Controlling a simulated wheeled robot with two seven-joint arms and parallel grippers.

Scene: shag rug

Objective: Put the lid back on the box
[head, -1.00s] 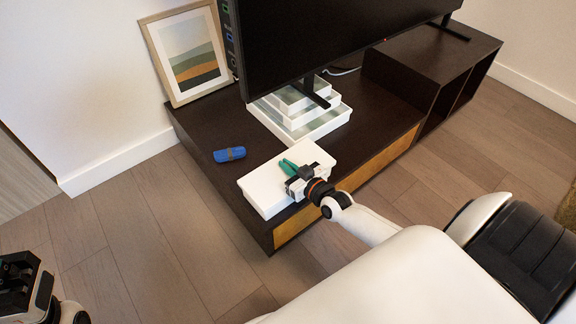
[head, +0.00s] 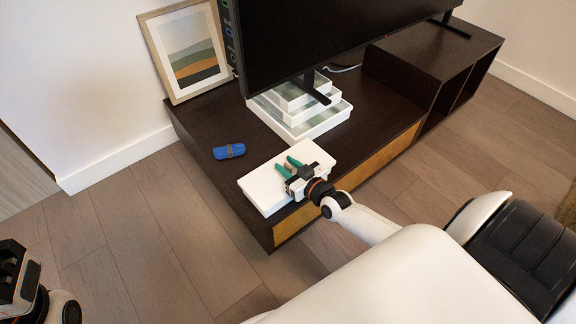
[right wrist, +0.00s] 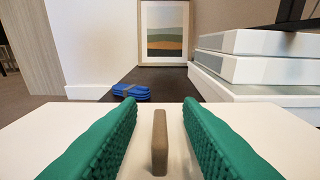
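The white box with its white lid (head: 265,186) sits at the near edge of the dark low cabinet in the head view. The lid lies flat on top and looks level; whether it is fully seated I cannot tell. The lid's brown upright handle (right wrist: 160,142) stands in the right wrist view, with the white lid top (right wrist: 62,116) around it. My right gripper (head: 294,168) is over the lid, its green fingers open on either side of the handle, with a gap on both sides. My left gripper (head: 18,272) is at the lower left, away from the box; its fingers are unclear.
The dark cabinet (head: 205,125) carries a blue folded bundle (head: 229,152), stacked white boxes (head: 325,122), a framed picture (head: 188,50) and a television (head: 310,35). Bare cabinet top lies between the bundle and the stack. Wood floor (head: 140,235) is clear in front.

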